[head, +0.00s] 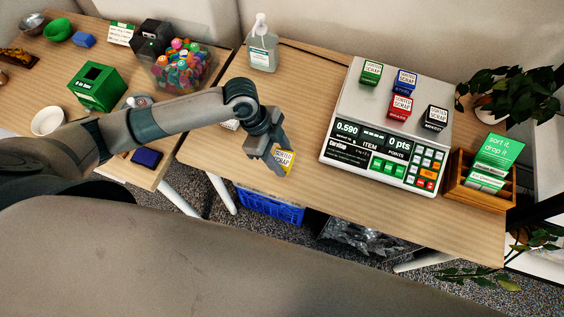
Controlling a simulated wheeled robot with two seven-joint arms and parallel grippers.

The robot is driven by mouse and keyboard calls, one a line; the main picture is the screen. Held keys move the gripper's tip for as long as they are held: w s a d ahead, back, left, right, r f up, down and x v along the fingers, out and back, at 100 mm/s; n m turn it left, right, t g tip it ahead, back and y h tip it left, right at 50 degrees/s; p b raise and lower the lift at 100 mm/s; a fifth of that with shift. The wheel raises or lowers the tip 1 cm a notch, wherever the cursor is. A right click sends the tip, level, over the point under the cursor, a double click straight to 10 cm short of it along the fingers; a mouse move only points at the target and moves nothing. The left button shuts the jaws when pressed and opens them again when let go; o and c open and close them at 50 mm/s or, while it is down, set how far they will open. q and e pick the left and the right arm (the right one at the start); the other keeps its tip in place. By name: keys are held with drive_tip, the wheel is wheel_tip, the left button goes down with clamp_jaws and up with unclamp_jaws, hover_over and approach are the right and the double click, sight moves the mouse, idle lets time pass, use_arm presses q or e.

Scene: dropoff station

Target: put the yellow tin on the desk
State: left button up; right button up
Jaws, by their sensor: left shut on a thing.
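The yellow tin (284,162) is a small yellow block with a white label reading "sorted scrap". My left gripper (274,164) is shut on it, near the front edge of the right-hand desk (300,95). The fingers cover part of the tin. I cannot tell whether the tin touches the desk top. My right gripper is not in view.
A scale (345,130) bearing several small tins stands right of the tin. A soap bottle (263,48) stands behind. A wooden card box (460,180) and a plant (505,95) are at the right. A blue crate (268,207) is below the desk.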

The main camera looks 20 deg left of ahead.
sight(282, 165)
use_arm(q)
drive_tip(key=shift+f+p, duration=0.65)
drive_tip(key=shift+f, duration=1.25)
drive_tip(key=shift+f, duration=0.2)
drive_tip(key=o, duration=1.3)
drive_tip(key=shift+r, duration=0.15)
